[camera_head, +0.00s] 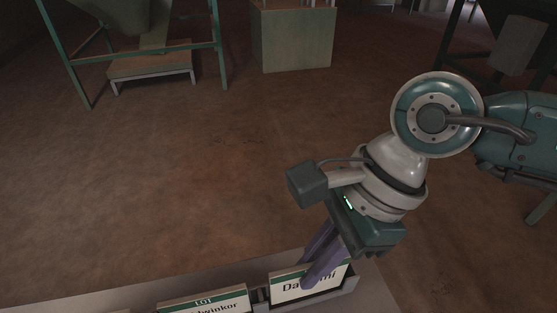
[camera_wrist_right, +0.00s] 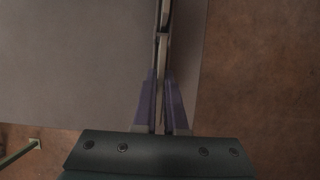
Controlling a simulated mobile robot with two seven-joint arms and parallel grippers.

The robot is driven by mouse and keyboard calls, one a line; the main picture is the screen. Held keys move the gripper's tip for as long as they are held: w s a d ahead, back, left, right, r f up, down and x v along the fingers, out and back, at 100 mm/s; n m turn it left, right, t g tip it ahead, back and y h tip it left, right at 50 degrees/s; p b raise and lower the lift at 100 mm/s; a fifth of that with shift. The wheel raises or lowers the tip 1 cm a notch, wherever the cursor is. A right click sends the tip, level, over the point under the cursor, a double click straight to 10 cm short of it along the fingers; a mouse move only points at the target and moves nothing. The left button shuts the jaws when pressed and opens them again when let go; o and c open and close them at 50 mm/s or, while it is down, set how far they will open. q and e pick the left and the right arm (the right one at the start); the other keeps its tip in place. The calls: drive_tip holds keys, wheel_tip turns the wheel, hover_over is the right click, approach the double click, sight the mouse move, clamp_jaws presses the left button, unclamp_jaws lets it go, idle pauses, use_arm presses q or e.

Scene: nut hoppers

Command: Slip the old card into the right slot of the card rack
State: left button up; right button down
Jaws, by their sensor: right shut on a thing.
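My right gripper (camera_head: 318,272) points down with its purple fingers shut on a white card (camera_head: 286,288) with a green top band. The letters "Da" show, and a finger covers the middle of the name. The card is at the right slot of the card rack (camera_head: 354,283), with its lower edge along the rack; I cannot tell whether it is fully seated. A second card (camera_head: 207,301), marked "LOT", stands in the slot to the left, cut off below. In the right wrist view, the fingers (camera_wrist_right: 162,92) pinch the card edge-on. My left gripper is not in view.
The rack stands on a pale tabletop (camera_wrist_right: 70,60), whose edge runs just right of the rack. Brown floor (camera_head: 200,180) lies open beyond. A green hopper frame (camera_head: 72,60) and a greenish box (camera_head: 292,40) stand farther back.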

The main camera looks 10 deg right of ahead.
drive_tip(key=c, duration=0.9)
unclamp_jaws()
